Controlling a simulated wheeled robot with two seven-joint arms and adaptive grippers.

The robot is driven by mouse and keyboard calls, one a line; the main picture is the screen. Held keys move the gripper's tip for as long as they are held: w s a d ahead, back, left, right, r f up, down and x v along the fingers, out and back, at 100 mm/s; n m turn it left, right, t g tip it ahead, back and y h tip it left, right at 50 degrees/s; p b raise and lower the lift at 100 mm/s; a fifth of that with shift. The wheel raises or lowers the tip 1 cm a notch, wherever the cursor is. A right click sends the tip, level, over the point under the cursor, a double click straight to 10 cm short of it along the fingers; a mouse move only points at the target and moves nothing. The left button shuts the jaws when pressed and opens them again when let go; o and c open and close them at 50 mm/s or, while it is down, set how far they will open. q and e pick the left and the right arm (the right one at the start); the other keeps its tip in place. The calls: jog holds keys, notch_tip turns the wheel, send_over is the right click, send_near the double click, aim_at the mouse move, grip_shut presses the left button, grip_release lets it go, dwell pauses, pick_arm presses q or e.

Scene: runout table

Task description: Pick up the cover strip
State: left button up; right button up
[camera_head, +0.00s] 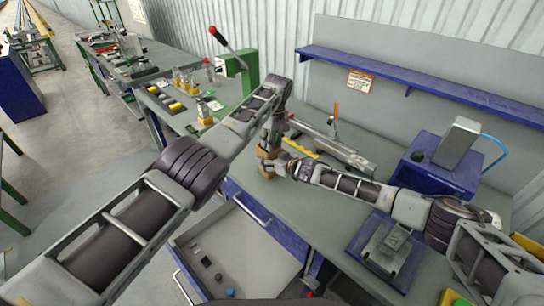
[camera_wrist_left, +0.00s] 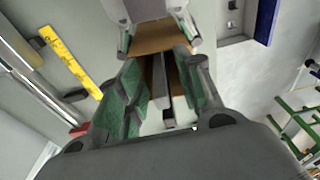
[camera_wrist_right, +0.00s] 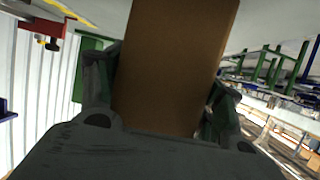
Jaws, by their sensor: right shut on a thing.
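A brown flat-sided piece (camera_head: 265,168) is held upright above the bench; I cannot tell whether it is the cover strip. My right gripper (camera_head: 280,168) is shut on it, and the piece (camera_wrist_right: 175,65) fills the space between the fingers in the right wrist view. My left gripper (camera_head: 270,136) is just above, its fingers pointing down. In the left wrist view its green-padded fingers (camera_wrist_left: 163,88) stand apart on either side of a brown part and a narrow grey-and-dark strip (camera_wrist_left: 166,85). I cannot tell whether they touch either.
A long metal bar assembly (camera_head: 340,150) and a yellow strip (camera_head: 299,148) lie on the bench behind the grippers. A blue box (camera_head: 425,175) and a dark fixture (camera_head: 388,250) stand at right. A green lever press (camera_head: 240,72) stands behind the left arm. An open drawer (camera_head: 240,245) juts out in front.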

pick_arm(q)
jog(key=shift+s+a+f, duration=0.1)
jog(key=shift+a+f, duration=0.05)
jog(key=shift+f, duration=0.4)
jog(key=shift+s+a+f, duration=0.1)
jog(key=shift+a+f, duration=0.05)
jog(key=shift+f, duration=0.4)
jog(key=shift+w+f, duration=0.1)
jog(key=o, duration=0.3)
jog(key=c, duration=0.3)
jog(key=shift+c, duration=2.3)
jog(key=shift+w+d, duration=0.1)
